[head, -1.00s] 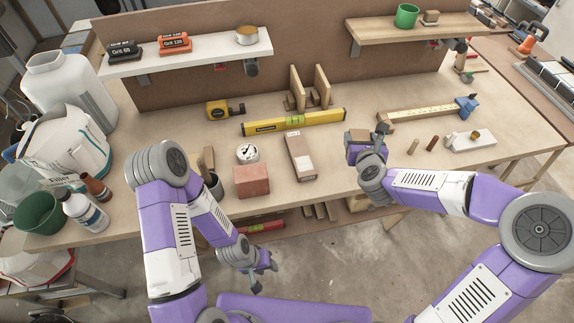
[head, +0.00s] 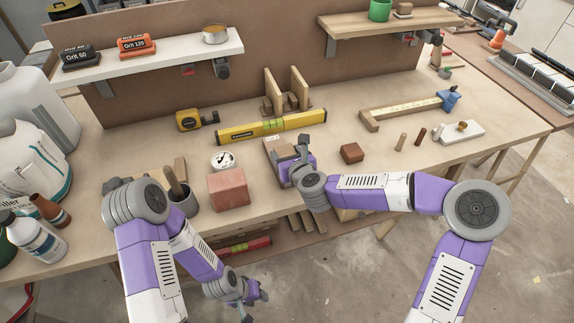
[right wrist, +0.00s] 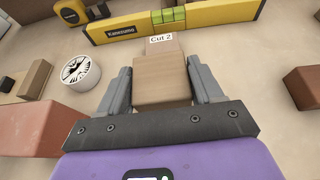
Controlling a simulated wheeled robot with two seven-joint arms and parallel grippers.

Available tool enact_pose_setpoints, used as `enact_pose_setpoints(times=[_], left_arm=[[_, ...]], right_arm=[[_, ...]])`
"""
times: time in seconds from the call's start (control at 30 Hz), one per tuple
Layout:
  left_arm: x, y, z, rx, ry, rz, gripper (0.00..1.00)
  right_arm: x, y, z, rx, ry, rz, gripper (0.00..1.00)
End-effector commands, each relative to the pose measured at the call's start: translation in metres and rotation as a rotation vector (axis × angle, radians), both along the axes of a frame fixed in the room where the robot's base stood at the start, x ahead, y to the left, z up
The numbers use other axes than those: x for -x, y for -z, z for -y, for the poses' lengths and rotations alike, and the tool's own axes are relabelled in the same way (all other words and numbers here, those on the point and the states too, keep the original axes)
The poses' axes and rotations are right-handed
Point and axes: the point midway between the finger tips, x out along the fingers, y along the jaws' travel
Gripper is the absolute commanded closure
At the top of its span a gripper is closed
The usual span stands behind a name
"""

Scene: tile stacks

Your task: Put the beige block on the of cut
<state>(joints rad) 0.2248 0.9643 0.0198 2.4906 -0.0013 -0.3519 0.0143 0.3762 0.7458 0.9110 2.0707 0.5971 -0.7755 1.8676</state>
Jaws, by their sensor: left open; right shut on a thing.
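The beige block (right wrist: 163,82) is between the fingers of my right gripper (right wrist: 160,68) in the right wrist view. A white label reading "Cut 2" (right wrist: 161,38) shows just beyond the held block, and the block hides most of that piece. I cannot tell whether the block touches it. My left gripper (head: 250,302) is open and empty, low in front of the bench.
A reddish brick (head: 228,189) and a white round dial (head: 222,161) lie left of the long piece. A yellow level (head: 270,127) lies behind it. A brown block (head: 351,153) and short dowels stand to the right. Bare bench lies between these things.

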Motion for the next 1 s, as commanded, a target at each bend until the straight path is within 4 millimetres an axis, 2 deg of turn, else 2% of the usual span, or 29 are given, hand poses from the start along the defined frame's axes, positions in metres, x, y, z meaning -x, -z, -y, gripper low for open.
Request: enact_pose_setpoints(times=[0.1, 0.2, 0.6, 0.63, 0.7, 0.77, 1.0], left_arm=[[0.000, 0.010, 0.000, 0.000, 0.000, 0.000, 0.57], [0.000, 0.015, 0.000, 0.000, 0.000, 0.000, 0.57], [0.000, 0.018, 0.000, 0.000, 0.000, 0.000, 0.57], [0.000, 0.017, 0.000, 0.000, 0.000, 0.000, 0.57], [0.000, 0.017, 0.000, 0.000, 0.000, 0.000, 0.57], [0.000, 0.017, 0.000, 0.000, 0.000, 0.000, 0.57], [0.000, 0.016, 0.000, 0.000, 0.000, 0.000, 0.57]], right_arm=[[0.000, 0.021, 0.001, 0.000, 0.002, -0.003, 0.65], [0.000, 0.033, 0.000, -0.002, 0.001, -0.004, 0.65], [0.000, 0.037, 0.000, 0.000, 0.001, -0.001, 0.65], [0.000, 0.036, 0.000, 0.000, 0.001, -0.001, 0.30], [0.000, 0.036, 0.000, 0.000, 0.001, -0.001, 0.19], [0.000, 0.036, 0.000, 0.000, 0.001, -0.001, 0.10], [0.000, 0.035, 0.001, 0.000, 0.001, -0.001, 0.09]])
